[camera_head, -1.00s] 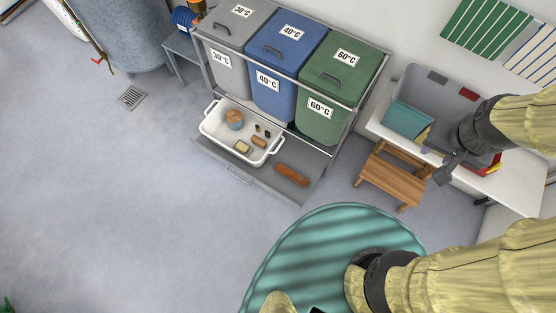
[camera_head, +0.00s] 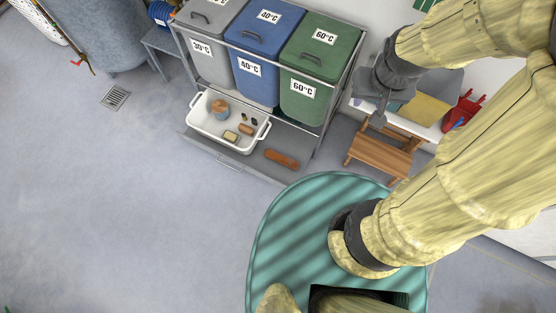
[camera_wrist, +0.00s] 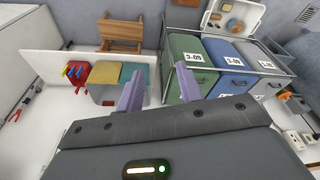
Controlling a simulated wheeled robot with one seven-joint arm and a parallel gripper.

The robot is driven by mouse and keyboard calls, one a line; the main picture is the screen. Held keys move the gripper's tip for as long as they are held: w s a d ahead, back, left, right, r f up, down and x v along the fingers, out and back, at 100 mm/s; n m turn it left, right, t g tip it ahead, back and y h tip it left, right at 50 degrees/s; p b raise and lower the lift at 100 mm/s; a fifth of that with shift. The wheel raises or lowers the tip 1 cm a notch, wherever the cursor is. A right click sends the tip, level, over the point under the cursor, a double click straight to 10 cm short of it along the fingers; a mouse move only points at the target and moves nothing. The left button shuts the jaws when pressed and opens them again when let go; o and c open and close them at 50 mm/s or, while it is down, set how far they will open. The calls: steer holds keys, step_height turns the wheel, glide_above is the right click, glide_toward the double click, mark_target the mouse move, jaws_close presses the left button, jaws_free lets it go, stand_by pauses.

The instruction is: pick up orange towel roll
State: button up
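No thing is clearly a towel roll. The closest matches lie in a white tub (camera_head: 197,121): an orange-brown round bundle (camera_head: 220,107) and a small brown roll-shaped piece (camera_head: 246,129). The bundle also shows small at the top of the wrist view (camera_wrist: 232,24). My gripper (camera_head: 371,113) is high at the right, in front of the white table and well away from the tub. In the wrist view its two purple fingers (camera_wrist: 165,78) stand wide apart with nothing between them.
A wooden step stool (camera_head: 380,152) and a red container (camera_head: 461,112) are at right.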

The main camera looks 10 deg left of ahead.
steer(key=shift+o, duration=0.4)
